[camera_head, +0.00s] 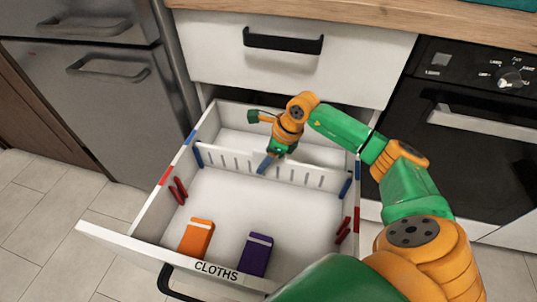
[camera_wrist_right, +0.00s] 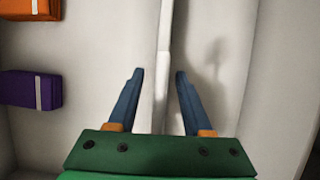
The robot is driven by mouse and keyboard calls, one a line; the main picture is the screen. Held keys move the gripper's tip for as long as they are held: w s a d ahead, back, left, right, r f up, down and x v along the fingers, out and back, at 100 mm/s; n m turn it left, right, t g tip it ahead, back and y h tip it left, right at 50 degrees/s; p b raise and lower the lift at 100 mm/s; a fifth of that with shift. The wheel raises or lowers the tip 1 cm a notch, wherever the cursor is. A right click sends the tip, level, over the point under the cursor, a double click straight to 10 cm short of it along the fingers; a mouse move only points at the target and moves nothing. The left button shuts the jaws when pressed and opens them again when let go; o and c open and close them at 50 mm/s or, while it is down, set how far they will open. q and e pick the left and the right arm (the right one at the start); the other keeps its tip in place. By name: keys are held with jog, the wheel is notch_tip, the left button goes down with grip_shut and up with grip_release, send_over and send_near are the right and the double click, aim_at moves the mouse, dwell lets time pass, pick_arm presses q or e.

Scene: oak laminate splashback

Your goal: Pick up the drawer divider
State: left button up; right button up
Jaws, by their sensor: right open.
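The drawer divider (camera_head: 222,162) is a white slotted panel standing upright across the open drawer (camera_head: 135,248), its ends at blue strips on the side walls. In the right wrist view the divider (camera_wrist_right: 165,40) is a thin white strip seen from above, running between my fingers. My right gripper (camera_head: 267,162) is open over the divider's middle. Its blue fingers (camera_wrist_right: 159,75) lie one on each side of the strip, with a visible gap on both sides. How far down they reach is hard to tell. My left gripper is not in view.
An orange cloth pack (camera_head: 196,238) and a purple one (camera_head: 256,255) lie in the front compartment. Red strips (camera_head: 178,190) sit on the side walls. The back compartment looks empty. A closed drawer (camera_head: 290,65) is above, an oven (camera_head: 470,140) at right.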

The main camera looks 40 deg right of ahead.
grip_shut()
dwell(1.4)
